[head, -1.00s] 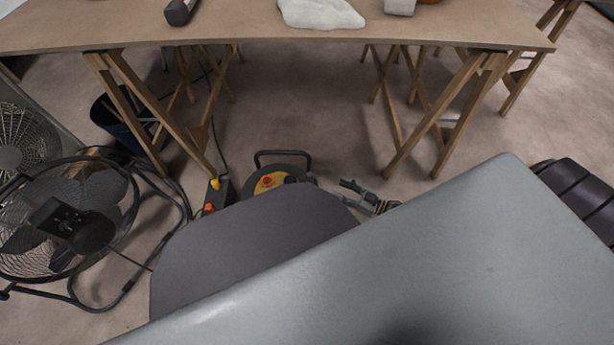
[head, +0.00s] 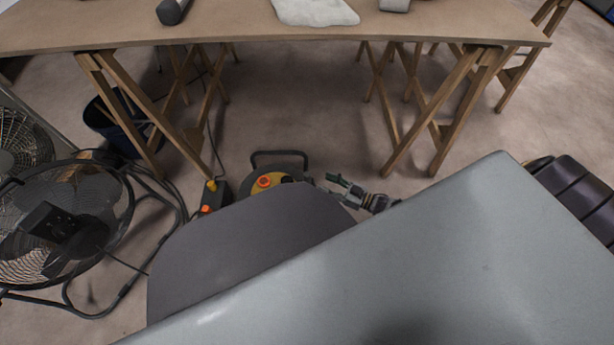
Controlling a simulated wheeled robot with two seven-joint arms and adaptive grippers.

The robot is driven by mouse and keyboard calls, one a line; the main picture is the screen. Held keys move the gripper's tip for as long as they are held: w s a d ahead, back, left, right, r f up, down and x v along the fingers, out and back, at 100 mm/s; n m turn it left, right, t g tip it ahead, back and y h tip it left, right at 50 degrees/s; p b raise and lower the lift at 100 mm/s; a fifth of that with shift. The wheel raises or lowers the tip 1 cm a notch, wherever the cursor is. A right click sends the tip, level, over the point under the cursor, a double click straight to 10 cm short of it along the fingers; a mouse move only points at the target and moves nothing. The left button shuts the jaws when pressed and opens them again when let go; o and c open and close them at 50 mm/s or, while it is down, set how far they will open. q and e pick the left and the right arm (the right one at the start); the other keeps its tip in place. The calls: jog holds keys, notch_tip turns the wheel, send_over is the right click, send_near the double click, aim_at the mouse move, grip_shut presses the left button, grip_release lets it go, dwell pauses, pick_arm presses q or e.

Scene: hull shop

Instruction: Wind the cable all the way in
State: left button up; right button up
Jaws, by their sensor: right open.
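A cable reel (head: 253,187) stands on the floor below the table, with a yellow face, an orange-red knob (head: 264,181) and a black handle frame (head: 279,154). My own body hides its lower part. A dark cable (head: 213,146) runs from under the table down to a black socket block (head: 219,194) with a yellow plug and an orange part, left of the reel. My right gripper (head: 333,184) is open and empty, just right of the reel and apart from the knob. My left gripper is not in view.
A wooden trestle table (head: 250,38) stands ahead, its legs on both sides of the reel. A black floor fan (head: 65,215) is at the left, with loose dark cable beside it. A dark blue bin (head: 108,128) stands behind it. Floor between the trestles is clear.

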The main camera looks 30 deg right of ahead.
aim_at(307, 174)
jog(key=b+x, duration=0.2)
jog(key=x, duration=0.5)
jog(key=shift+w+a, duration=0.25)
jog(key=shift+w+a+b, duration=0.35)
jog(key=shift+w+a, duration=0.05)
jog(key=shift+w, duration=0.2)
grip_shut()
